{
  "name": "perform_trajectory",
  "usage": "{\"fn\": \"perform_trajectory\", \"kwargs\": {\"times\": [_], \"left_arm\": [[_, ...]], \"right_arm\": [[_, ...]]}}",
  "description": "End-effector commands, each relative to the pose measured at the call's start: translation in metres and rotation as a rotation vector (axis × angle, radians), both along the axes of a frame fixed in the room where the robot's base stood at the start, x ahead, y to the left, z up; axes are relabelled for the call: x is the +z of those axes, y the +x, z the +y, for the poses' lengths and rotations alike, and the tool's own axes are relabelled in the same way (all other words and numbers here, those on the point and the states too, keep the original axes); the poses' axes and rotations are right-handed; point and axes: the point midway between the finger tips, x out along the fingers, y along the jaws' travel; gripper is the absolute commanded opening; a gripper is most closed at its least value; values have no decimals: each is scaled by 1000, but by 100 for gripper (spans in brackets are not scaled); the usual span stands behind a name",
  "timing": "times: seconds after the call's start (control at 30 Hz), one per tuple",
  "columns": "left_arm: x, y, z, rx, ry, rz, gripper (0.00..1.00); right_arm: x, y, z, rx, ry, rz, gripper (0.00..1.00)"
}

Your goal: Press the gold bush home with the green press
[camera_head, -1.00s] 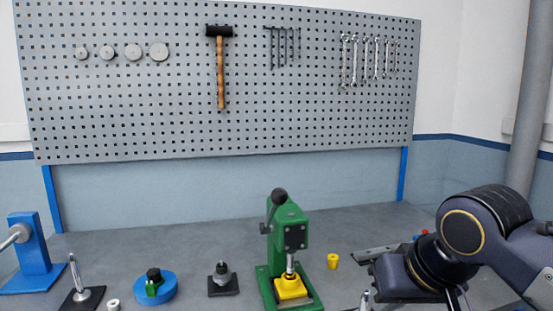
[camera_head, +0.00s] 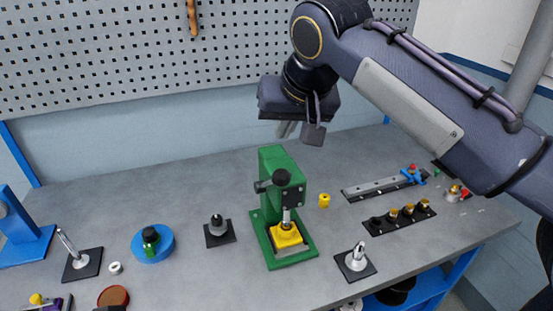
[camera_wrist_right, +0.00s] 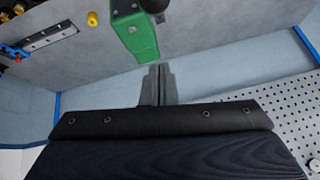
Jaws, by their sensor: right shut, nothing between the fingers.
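The green press (camera_head: 277,190) stands on the bench in the middle of the head view, its black-knobbed lever (camera_head: 281,177) at the front of its head. A yellow block (camera_head: 287,237) sits on its base under the ram. I cannot tell the gold bush apart under the ram; small gold-topped pieces (camera_head: 408,209) stand in a dark rack to the right. My right gripper (camera_head: 287,130) is shut and empty, raised above and behind the press. In the right wrist view, its fingers (camera_wrist_right: 160,72) are together, pointing near the green press body (camera_wrist_right: 135,35). My left gripper is not in view.
A small yellow cylinder (camera_head: 324,200) stands right of the press. A metal rail (camera_head: 380,187) lies farther right. A post on a dark plate (camera_head: 355,262) is at front right. A blue round fixture (camera_head: 152,245) and a grey-topped fixture (camera_head: 219,231) stand left. Bench behind them is clear.

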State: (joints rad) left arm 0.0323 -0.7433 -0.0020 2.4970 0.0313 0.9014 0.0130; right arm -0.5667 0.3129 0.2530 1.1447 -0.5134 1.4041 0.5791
Motion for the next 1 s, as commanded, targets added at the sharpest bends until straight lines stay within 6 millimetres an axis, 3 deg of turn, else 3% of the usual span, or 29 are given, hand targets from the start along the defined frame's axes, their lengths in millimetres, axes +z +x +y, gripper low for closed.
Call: {"fn": "perform_trajectory", "kwargs": {"times": [0.27, 0.4, 0.63, 1.0], "left_arm": [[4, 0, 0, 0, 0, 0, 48], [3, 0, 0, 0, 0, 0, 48], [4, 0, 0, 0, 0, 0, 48], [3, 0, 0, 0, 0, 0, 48]], "right_arm": [[-52, 30, 12, 0, -2, 4, 0], [-65, 13, 10, 0, -1, 0, 0], [-77, 1, 10, 0, 0, 0, 0], [-78, 0, 11, 0, 0, -2, 0]]}}
